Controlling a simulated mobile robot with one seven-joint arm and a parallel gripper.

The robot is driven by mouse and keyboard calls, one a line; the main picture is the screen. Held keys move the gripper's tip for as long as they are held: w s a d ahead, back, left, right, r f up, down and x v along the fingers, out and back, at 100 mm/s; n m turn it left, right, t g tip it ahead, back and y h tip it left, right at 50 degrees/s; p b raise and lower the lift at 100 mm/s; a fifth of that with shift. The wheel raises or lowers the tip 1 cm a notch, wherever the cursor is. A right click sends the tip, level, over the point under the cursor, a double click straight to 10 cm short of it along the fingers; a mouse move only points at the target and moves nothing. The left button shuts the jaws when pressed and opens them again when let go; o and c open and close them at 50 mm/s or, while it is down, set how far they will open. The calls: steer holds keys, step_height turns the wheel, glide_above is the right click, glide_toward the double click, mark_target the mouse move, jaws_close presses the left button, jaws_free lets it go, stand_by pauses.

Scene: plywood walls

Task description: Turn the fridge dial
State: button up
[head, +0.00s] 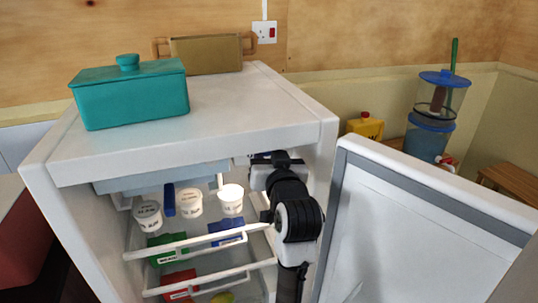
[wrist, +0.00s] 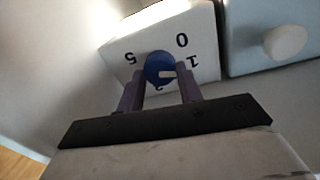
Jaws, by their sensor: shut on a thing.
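The fridge (head: 230,130) stands with its door (head: 420,230) swung open to the right. My arm reaches into its upper right interior in the head view, where my gripper is hidden behind my own arm links. In the wrist view, the blue dial (wrist: 160,68) sits on a white panel (wrist: 122,57) with the numbers 5, 0 and 1 visible and another partly hidden.
White tubs (head: 190,202) and colored packets (head: 168,247) sit on wire shelves left of my arm. A teal lidded box (head: 130,95) and a wooden tray (head: 206,54) are on the fridge top. A white round knob (wrist: 285,42) is right of the dial panel.

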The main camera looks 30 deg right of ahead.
steer(key=n+b, duration=0.7)
steer(key=n, duration=0.3)
steer(key=shift+f+n+t+b, duration=0.1)
steer(key=shift+n+t+b, duration=0.2)
steer(key=shift+t+b, duration=0.1)
stand_by(0.4)
steer(key=o, duration=1)
steer(key=shift+s, duration=0.1)
steer(key=shift+b+v, duration=2.9)
steer(key=shift+v, duration=3.95)
